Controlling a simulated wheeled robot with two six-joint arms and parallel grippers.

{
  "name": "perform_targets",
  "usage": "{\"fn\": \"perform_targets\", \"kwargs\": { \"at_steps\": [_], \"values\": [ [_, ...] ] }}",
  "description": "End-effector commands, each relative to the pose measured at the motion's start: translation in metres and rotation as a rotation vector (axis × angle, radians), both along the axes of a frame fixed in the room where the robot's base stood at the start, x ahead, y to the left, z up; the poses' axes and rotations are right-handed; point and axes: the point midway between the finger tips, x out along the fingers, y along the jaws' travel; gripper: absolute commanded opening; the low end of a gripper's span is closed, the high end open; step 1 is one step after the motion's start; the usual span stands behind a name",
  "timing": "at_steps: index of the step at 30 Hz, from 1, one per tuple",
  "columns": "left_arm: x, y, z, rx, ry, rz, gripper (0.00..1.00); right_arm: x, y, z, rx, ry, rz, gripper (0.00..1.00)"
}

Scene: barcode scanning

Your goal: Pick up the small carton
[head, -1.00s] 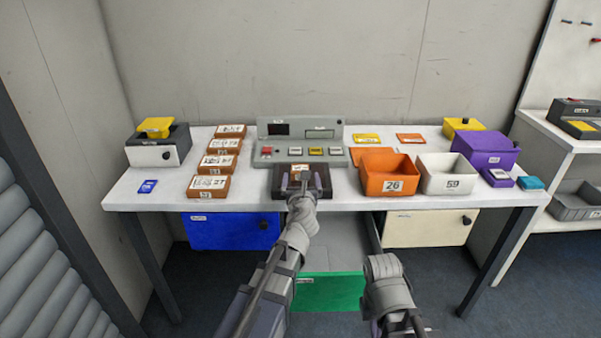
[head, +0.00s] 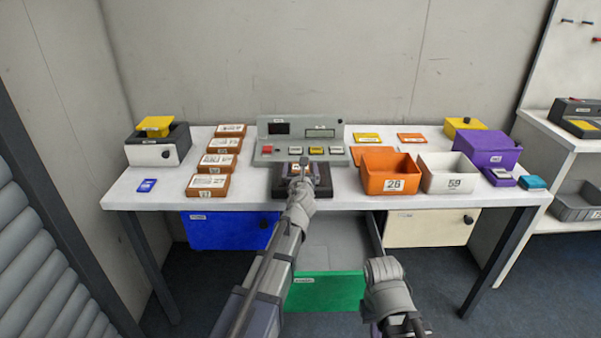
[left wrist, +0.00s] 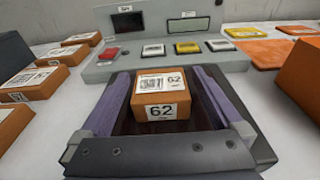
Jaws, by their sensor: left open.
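The small carton is an orange-brown box labelled 62 (left wrist: 160,98). It sits on a dark scanner bed in front of the grey console, and its top also shows in the head view (head: 296,167). My left gripper (left wrist: 160,108) is open, with one purple finger on each side of the carton. Gaps show between the fingers and the carton's sides. In the head view my left gripper (head: 301,168) is over the bed and partly covers the carton. My right arm is at the lower right, but its jaws do not show.
The grey console (head: 300,138) with coloured buttons stands behind the carton. Several brown boxes (head: 208,186) stand in a row to the left. An orange bin (head: 394,185) and a white bin (head: 457,185) stand to the right. An open green-fronted drawer (head: 326,292) sticks out below the table.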

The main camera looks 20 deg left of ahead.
Motion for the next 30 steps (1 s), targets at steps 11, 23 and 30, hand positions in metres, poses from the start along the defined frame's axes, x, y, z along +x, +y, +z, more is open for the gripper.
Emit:
{"fn": "perform_targets", "kwargs": {
  "at_steps": [11,23,30],
  "values": [
    [-0.0004,-0.0004,0.0001,0.0,0.0,0.0,0.62,0.0,0.0,0.0001,0.0,0.0,0.0,0.0],
    [-0.0004,-0.0005,0.0001,0.0,0.0,0.0,0.17,0.0,0.0,0.0001,0.0,0.0,0.0,0.0],
    [-0.0004,-0.0005,0.0002,0.0,0.0,-0.001,0.07,0.0,0.0,0.0001,0.0,0.0,0.0,0.0]
  ]
}}
